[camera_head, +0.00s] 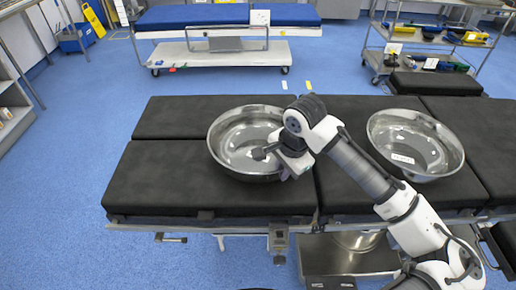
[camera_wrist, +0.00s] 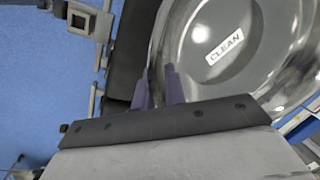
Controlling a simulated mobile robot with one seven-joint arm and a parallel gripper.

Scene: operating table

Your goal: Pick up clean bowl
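The clean bowl (camera_head: 228,158) is a shiny metal bowl on the left part of the black operating table. In the wrist view the bowl (camera_wrist: 262,75) shows a white label reading CLEAN on its inner bottom. My gripper (camera_head: 272,160) is at the bowl's near side, partly covering it in the head view. In the wrist view my gripper's two fingers (camera_wrist: 160,88) are close together, one on each side of the bowl's rim, with only a narrow gap between them. They look shut on the rim. The bowl seems to rest on the table.
A second metal bowl (camera_head: 440,150) with a small unreadable label stands on the right of the black table (camera_head: 165,180). A blue-topped bed (camera_head: 190,17) and a trolley of bins (camera_head: 430,48) stand behind. The table is clear left of the clean bowl.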

